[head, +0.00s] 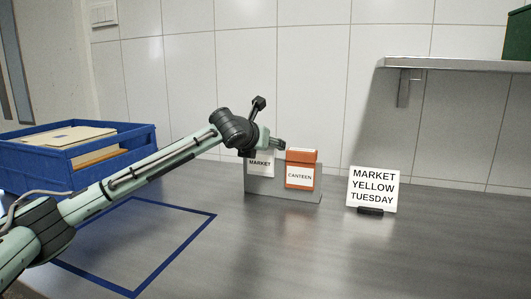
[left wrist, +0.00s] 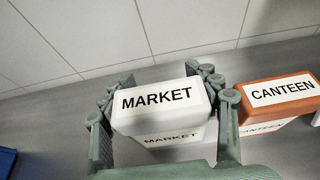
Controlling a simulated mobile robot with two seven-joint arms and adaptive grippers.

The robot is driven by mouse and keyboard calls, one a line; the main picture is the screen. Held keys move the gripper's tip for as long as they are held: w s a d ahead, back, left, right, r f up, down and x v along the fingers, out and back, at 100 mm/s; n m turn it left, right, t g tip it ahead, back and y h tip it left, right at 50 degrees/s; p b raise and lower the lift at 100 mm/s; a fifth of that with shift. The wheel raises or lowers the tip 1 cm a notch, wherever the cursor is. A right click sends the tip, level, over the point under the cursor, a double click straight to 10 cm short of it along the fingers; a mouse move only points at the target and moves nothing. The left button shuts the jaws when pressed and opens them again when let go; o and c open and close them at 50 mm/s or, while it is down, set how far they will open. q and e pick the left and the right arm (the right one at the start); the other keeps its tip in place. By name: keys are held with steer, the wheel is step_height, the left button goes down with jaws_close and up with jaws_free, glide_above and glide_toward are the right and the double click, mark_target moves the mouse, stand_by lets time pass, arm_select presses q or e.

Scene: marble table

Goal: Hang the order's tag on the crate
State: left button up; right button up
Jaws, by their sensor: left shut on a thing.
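The white MARKET tag (head: 260,165) is at the grey holder (head: 283,196) on the table. Its lettered top face fills the middle of the left wrist view (left wrist: 160,97), with a second MARKET label below it. My left gripper (head: 277,144) is shut on this tag, one finger on each side; the arm partly hides it in the head view. The orange CANTEEN tag (head: 300,170) stands to its right in the holder. The order card (head: 373,188) reads MARKET YELLOW TUESDAY. The blue crate (head: 139,141) stands at the left. My right gripper is not in view.
The crate holds flat tan pieces (head: 65,136). A blue square outline (head: 190,240) marks the table in front of the crate, partly behind my arm. A wall shelf (head: 450,64) with a green box (head: 517,35) is at upper right. The right front of the table is clear.

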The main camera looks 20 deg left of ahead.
arm_select(q)
step_height(320, 180, up, 2)
steer(key=shift+r, duration=0.1)
steer(key=v, duration=0.3)
steer(key=shift+s+a+r, duration=0.2)
steer(key=shift+s+r, duration=0.05)
steer(key=shift+r, duration=0.1)
steer(key=v, duration=0.5)
steer(key=a+r+v, duration=0.1)
steer(key=v, duration=0.2)
steer(key=shift+r, duration=0.15)
steer(key=shift+s+r, duration=0.25)
steer(key=shift+s, duration=0.15)
steer(key=shift+c, duration=0.2)
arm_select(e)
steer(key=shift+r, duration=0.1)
arm_select(q)
steer(key=o, duration=0.4)
steer(key=shift+c, duration=1.6)
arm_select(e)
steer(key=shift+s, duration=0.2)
